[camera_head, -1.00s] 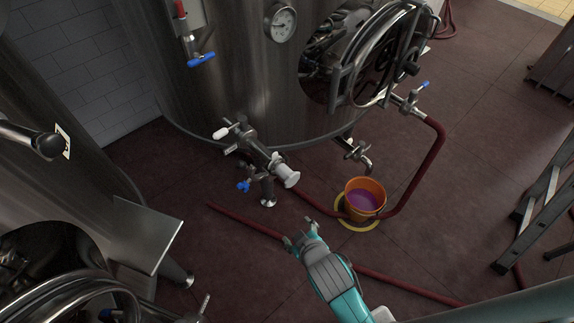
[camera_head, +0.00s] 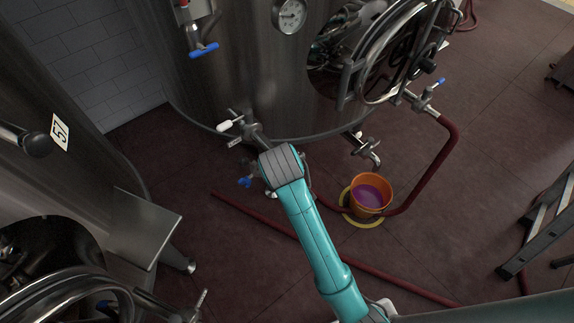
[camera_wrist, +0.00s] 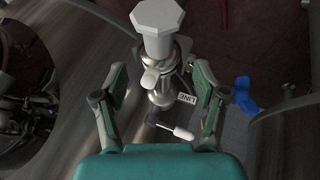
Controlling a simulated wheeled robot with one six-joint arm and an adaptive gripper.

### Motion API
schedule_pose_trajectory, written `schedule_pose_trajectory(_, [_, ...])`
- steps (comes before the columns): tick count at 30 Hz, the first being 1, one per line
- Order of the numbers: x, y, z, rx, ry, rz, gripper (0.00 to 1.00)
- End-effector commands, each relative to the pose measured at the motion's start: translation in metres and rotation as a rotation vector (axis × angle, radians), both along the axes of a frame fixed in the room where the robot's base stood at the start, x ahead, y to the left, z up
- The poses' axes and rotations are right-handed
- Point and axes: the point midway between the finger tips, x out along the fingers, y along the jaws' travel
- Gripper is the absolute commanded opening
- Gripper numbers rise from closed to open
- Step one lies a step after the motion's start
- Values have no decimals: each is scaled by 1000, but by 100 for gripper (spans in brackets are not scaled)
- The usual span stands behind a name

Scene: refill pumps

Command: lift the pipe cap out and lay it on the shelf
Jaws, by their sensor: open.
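The pipe cap (camera_wrist: 158,16) is white with an octagonal face and sits on the end of the metal pipe fitting at the top of the wrist view. In the head view the cap is hidden behind my gripper. My gripper (camera_wrist: 158,74) is open, with one finger on each side of the fitting, its tips just short of the cap's face. I cannot tell whether the fingers touch anything. The shelf (camera_head: 143,228) is a flat grey metal plate on the left in the head view, with nothing on it.
A white-handled valve (camera_head: 230,124) and a blue handle (camera_wrist: 243,96) are close to the fitting. The large steel tank (camera_head: 235,85) stands behind. An orange bucket (camera_head: 370,206) of purple liquid and a red hose (camera_head: 443,150) are to the right.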

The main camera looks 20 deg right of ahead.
Motion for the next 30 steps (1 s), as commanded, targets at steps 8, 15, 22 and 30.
schedule_pose_trajectory(8, [13, -7, -25, 0, 0, 0, 71])
schedule_pose_trajectory(15, [26, -13, -45, -1, 2, -1, 71])
schedule_pose_trajectory(22, [39, -19, -67, 0, 0, 0, 71])
schedule_pose_trajectory(30, [40, -19, -69, 1, -2, 1, 71])
